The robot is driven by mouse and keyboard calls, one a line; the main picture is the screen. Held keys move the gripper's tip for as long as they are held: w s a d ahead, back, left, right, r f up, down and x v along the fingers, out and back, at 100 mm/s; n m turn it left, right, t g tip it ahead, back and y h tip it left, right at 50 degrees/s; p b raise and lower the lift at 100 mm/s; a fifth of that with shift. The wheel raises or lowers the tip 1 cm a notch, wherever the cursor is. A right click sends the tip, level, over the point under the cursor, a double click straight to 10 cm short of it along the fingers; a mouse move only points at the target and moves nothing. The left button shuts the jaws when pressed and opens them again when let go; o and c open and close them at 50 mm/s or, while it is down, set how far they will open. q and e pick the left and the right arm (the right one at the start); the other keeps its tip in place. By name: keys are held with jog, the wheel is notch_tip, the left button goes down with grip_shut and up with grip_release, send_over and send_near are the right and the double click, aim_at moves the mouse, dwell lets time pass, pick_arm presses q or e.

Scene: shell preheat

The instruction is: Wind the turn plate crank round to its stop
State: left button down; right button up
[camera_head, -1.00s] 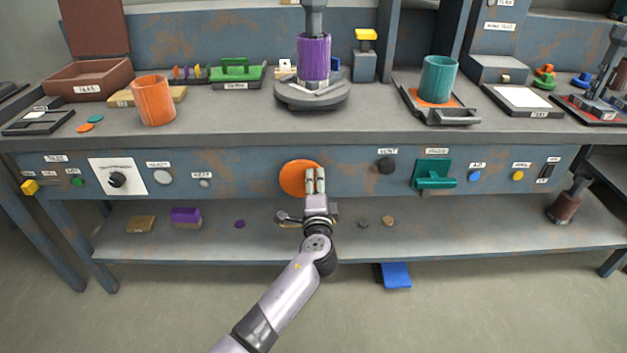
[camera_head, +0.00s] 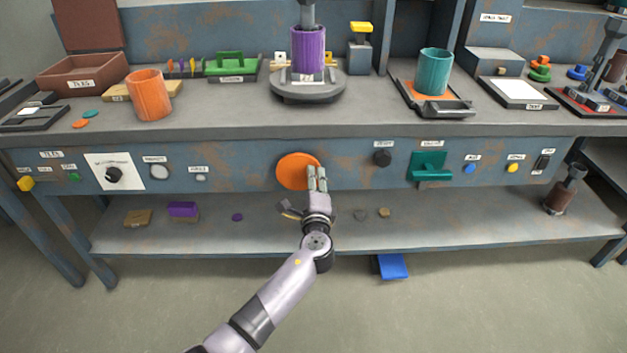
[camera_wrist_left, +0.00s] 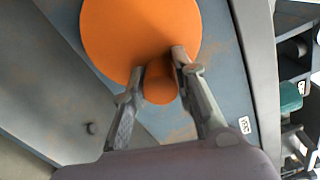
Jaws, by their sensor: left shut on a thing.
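The turn plate crank is an orange disc (camera_head: 294,173) on the front panel of the bench, with a short orange knob (camera_wrist_left: 160,84) standing off it in the left wrist view. My left gripper (camera_head: 317,174) comes from below at the disc's right side. In the left wrist view its two fingers (camera_wrist_left: 157,70) are closed around the knob, one on each side. In the head view the fingers hide the knob. Above, on the bench, a purple cylinder (camera_head: 307,50) stands on a round grey plate (camera_head: 307,90), likely the turn plate. My right gripper is not in view.
On the panel, a black knob (camera_head: 382,158) and a teal handle (camera_head: 429,167) are right of the disc. A dial on a white plate (camera_head: 113,175) is at the left. The lower shelf (camera_head: 255,235) holds small blocks and discs. The bench top juts out above the panel.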

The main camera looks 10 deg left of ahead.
pick_arm(q)
jog(key=shift+d+f, duration=0.1)
jog(key=c, duration=1.6)
grip_release()
jog(key=o, duration=0.3)
jog(key=shift+s, duration=0.1)
jog(key=v, duration=1.2)
